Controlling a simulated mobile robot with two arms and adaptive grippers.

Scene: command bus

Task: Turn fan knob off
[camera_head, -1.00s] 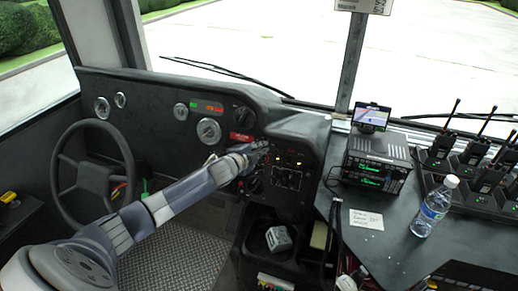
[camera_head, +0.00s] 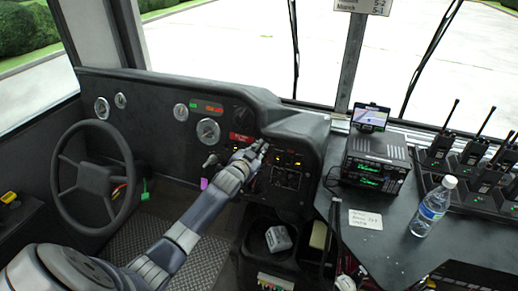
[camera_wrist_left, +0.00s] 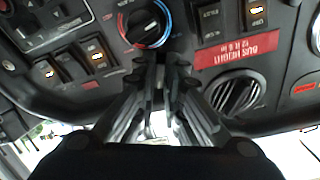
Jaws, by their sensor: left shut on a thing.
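My left gripper (camera_head: 258,148) is at the dashboard's control panel (camera_head: 290,178), reaching in from the left. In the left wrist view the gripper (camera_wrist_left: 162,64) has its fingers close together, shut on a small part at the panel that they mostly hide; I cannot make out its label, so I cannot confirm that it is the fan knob. A round dark knob (camera_wrist_left: 146,24) with a blue and red ring and a white pointer sits just beyond the fingertips. My right gripper is not in view.
Lit rocker switches (camera_wrist_left: 98,57) and a red bus height label (camera_wrist_left: 243,47) flank the knob. A round vent (camera_wrist_left: 238,95) is close by. The steering wheel (camera_head: 62,192) is at left. A radio stack (camera_head: 376,165), a bottle (camera_head: 433,206) and handheld radios (camera_head: 470,155) are on the right console.

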